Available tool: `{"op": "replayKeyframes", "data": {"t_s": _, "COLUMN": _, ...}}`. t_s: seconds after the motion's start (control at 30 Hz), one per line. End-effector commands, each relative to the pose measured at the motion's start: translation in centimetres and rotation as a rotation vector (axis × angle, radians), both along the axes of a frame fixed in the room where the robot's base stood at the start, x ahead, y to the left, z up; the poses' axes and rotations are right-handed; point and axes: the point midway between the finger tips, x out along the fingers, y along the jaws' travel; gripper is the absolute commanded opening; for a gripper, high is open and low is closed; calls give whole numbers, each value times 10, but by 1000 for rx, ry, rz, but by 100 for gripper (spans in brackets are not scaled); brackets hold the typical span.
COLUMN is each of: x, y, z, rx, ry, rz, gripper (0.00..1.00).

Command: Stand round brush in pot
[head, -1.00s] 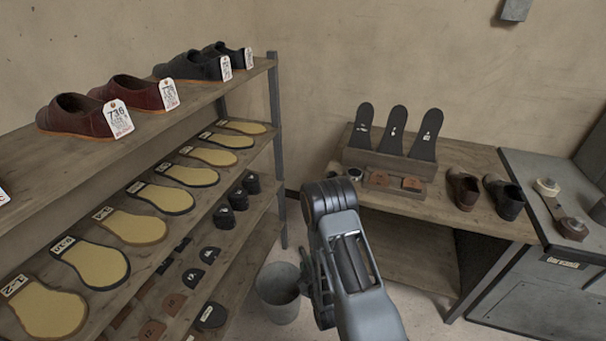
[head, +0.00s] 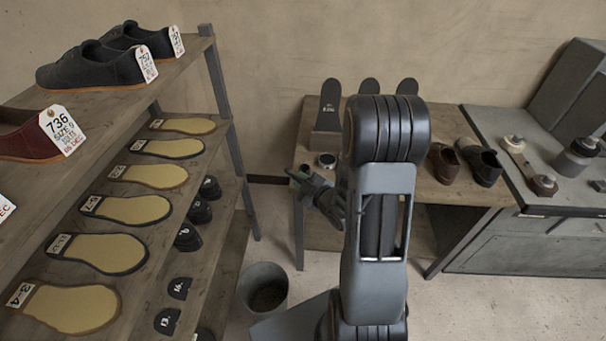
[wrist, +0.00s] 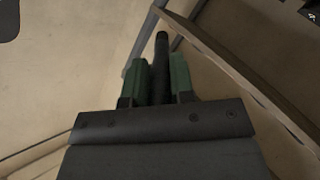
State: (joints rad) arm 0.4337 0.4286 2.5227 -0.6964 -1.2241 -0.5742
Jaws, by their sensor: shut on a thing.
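My gripper (head: 298,180) is in front of the left end of the wooden bench, partly hidden by its own wrist. In the wrist view my gripper (wrist: 156,82) has its two green fingers shut on a dark, slim, round-ended piece (wrist: 161,55), which fits the round brush. Its bristles cannot be made out. A small dark round pot (head: 327,160) with a paler top stands on the bench's left end, just beyond and right of the gripper. The brush is not seen to touch it.
A shelf rack (head: 232,150) with insoles stands at left. A grey bucket (head: 264,285) is on the floor. A metal machine table (head: 530,230) stands at right.

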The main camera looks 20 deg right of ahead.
Motion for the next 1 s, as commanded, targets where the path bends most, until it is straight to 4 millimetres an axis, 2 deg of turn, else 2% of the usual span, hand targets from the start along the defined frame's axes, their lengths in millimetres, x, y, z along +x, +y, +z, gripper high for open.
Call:
{"op": "replayKeyframes", "data": {"t_s": 0.03, "x": -6, "y": -15, "z": 23, "rx": -8, "ry": -10, "rz": 16, "gripper": 0}}
{"op": "replayKeyframes", "data": {"t_s": 0.2, "x": -36, "y": -42, "z": 67, "rx": -5, "ry": -4, "rz": 99, "gripper": 0}}
{"op": "replayKeyframes", "data": {"t_s": 0.4, "x": -71, "y": -62, "z": 93, "rx": 2, "ry": 0, "rz": 150, "gripper": 0}}
{"op": "replayKeyframes", "data": {"t_s": 0.53, "x": -81, "y": -67, "z": 97, "rx": 4, "ry": 2, "rz": 164, "gripper": 0}}
{"op": "replayKeyframes", "data": {"t_s": 0.67, "x": -67, "y": -70, "z": 90, "rx": 7, "ry": 3, "rz": 172, "gripper": 0}}
{"op": "replayKeyframes", "data": {"t_s": 0.97, "x": 7, "y": -78, "z": 57, "rx": 7, "ry": 3, "rz": 173, "gripper": 0}}
{"op": "replayKeyframes", "data": {"t_s": 1.0, "x": 12, "y": -80, "z": 47, "rx": 9, "ry": 5, "rz": 173, "gripper": 0}}
